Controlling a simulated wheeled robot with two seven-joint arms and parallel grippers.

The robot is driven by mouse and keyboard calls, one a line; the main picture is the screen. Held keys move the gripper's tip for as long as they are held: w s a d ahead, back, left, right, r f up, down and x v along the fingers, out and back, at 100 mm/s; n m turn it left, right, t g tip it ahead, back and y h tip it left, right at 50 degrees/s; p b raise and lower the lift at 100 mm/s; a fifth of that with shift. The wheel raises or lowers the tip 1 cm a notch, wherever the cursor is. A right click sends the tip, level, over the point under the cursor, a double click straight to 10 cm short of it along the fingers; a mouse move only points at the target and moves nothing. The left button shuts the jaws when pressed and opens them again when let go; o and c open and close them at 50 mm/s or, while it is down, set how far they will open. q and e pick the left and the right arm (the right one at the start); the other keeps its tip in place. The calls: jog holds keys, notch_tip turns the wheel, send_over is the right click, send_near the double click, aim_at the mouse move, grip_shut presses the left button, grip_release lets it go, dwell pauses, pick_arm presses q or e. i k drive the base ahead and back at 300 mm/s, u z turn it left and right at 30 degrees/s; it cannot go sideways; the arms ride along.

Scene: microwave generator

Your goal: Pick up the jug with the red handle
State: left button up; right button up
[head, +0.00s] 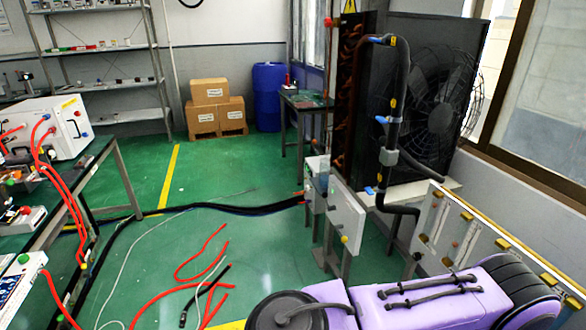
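I cannot make out a jug with a red handle in the head view. A small item with a red part (287,79) stands on the small dark table (308,101) at the back, but it is too small to tell what it is. Neither of my grippers shows. A purple and dark grey body part, which looks like one of my own arm links, fills the bottom right.
A bench (100,165) with a white box (66,126) and red hoses stands left. Red hoses (205,250) and a black cable (240,209) lie on the green floor. A large fan unit (440,115) stands right. Cardboard boxes (211,92) and a blue barrel (268,97) stand behind.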

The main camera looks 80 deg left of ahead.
aim_at(325, 168)
jog(key=u, duration=2.5)
